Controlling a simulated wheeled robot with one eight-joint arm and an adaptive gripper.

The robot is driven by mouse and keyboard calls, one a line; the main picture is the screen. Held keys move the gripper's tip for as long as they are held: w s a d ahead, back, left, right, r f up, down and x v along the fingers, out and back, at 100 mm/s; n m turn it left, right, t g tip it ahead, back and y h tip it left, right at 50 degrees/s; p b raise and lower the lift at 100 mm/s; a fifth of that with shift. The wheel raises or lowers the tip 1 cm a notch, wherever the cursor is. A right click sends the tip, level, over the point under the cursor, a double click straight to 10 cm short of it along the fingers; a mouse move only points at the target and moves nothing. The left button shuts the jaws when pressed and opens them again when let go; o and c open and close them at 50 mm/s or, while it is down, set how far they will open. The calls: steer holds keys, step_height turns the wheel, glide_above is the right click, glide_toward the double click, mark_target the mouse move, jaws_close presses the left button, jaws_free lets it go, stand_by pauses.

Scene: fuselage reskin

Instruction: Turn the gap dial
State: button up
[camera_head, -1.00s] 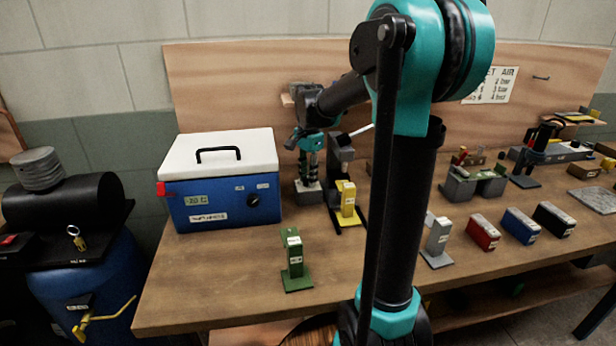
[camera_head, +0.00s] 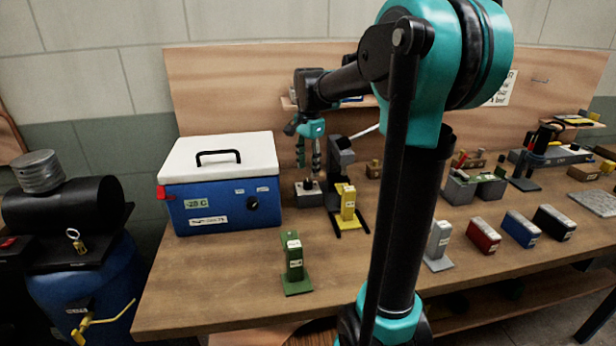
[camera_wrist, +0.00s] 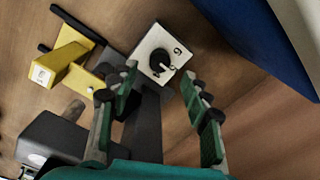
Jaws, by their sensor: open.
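The gap dial is a black pointer knob (camera_wrist: 160,63) on a square white plate with markings, one of them looking like a "6" or "9". The plate tops a small grey block (camera_head: 308,193) on the bench, between the blue cooler and the yellow stand. My gripper (camera_wrist: 165,85) is open and empty, its two green-padded fingers spread on either side below the dial in the wrist view. In the head view my gripper (camera_head: 308,165) points down and hangs above the block, with a small gap between. The fingers do not touch the knob.
The blue cooler (camera_head: 225,205) with a white lid stands close left of the block. A yellow stand (camera_head: 347,203) and a dark machine (camera_head: 340,155) stand close right. A green stand (camera_head: 293,262) is nearer the front edge. The bench front left is clear.

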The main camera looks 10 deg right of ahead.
mark_target(309, 182)
step_height(309, 182, up, 7)
stand_by(0.3)
steer(key=shift+s+f, duration=0.1)
steer(key=shift+s, duration=0.05)
